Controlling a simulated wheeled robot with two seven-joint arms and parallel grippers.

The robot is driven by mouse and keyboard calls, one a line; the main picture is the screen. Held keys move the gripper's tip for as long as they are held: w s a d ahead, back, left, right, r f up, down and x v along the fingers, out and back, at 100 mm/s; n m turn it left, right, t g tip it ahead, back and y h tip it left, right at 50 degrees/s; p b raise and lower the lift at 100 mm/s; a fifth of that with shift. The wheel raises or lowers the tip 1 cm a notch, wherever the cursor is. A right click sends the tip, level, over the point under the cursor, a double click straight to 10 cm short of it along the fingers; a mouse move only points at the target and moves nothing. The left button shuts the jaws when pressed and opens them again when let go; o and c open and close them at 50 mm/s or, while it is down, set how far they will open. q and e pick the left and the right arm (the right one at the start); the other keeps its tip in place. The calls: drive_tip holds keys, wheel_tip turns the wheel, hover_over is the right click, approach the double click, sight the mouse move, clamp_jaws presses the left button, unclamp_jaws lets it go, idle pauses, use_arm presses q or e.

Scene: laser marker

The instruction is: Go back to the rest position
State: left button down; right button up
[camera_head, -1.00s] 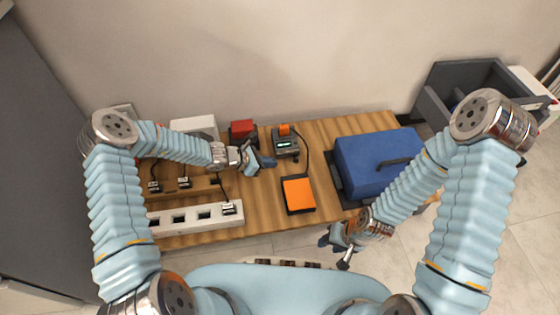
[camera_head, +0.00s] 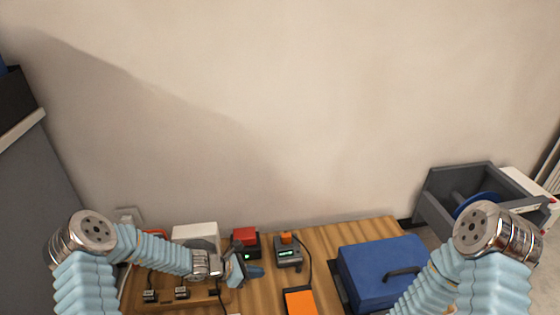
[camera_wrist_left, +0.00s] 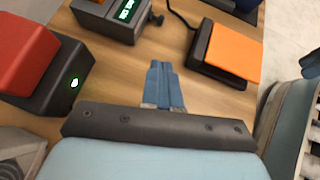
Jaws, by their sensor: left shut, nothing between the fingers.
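My left gripper (camera_head: 257,271) is shut and empty above the wooden table, in front of a red-topped box and a small device. In the left wrist view its blue fingers (camera_wrist_left: 164,86) are together over bare wood. My right arm comes in from the right in the head view; its gripper is below the frame edge. A blue-grey part at the right edge of the left wrist view is too cropped to identify.
The red-topped box (camera_head: 245,238), the grey device with a lit display (camera_head: 287,253) and the orange pad (camera_head: 299,302) are close to my left gripper. A blue case (camera_head: 378,270) stands right. An open grey bin (camera_head: 432,207) stands beyond the table. A wall is behind.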

use_arm(q)
drive_tip(key=s+m+g+p, duration=0.1)
drive_tip(key=s+m, duration=0.1)
drive_tip(key=s, duration=0.1)
drive_tip(key=s+d+m+g+y+p, duration=0.1)
drive_tip(key=s+m, duration=0.1)
drive_tip(key=s, duration=0.2)
drive_tip(key=s+d+m+g+y+p, duration=0.1)
drive_tip(key=s+m+p, duration=0.1)
drive_tip(key=s+m, duration=0.1)
drive_tip(key=shift+s+f+g, duration=0.1)
drive_tip(key=shift+s+g, duration=0.25)
drive_tip(key=shift+g, duration=0.05)
drive_tip(key=s+a+r+m+y+p, duration=0.1)
drive_tip(key=s+r+m+y+p, duration=0.2)
drive_tip(key=s+m, duration=1)
wheel_tip(320, 180, up, 2)
drive_tip(key=shift+s+m+p, duration=0.25)
drive_tip(key=shift+m+p, duration=0.65)
drive_tip(key=shift+p, duration=0.35)
use_arm(e)
wheel_tip(320, 180, up, 9)
drive_tip(key=shift+s+a+r, duration=0.15)
drive_tip(key=shift+s+a, duration=0.05)
drive_tip(key=shift+a, duration=0.2)
drive_tip(key=shift+c, duration=0.4)
